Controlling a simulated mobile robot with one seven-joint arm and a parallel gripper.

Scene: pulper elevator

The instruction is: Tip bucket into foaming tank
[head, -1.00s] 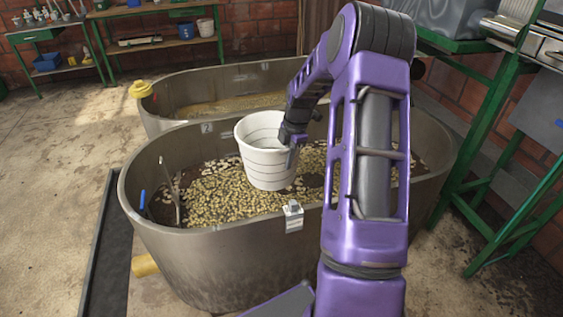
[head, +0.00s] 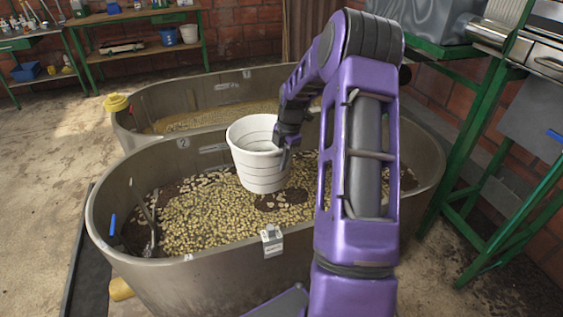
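A white ribbed bucket (head: 259,166) hangs nearly upright above the near tank. My gripper (head: 284,146) is at the bucket's right rim and appears shut on it; the fingertips are partly hidden by the bucket and the arm. The near oval tank (head: 190,285), marked "2", holds pale beans in dark liquid. The far oval tank (head: 140,137) behind it holds a yellowish-brown liquid or mass. No label shows which tank is the foaming one. I see the bucket's pale inner wall, but not its bottom or any contents.
A yellow cap (head: 116,103) sits at the far tank's left end. A blue-handled tool (head: 112,225) leans inside the near tank. A green metal frame (head: 470,150) stands close on the right. Green work tables line the back wall. Open floor lies left.

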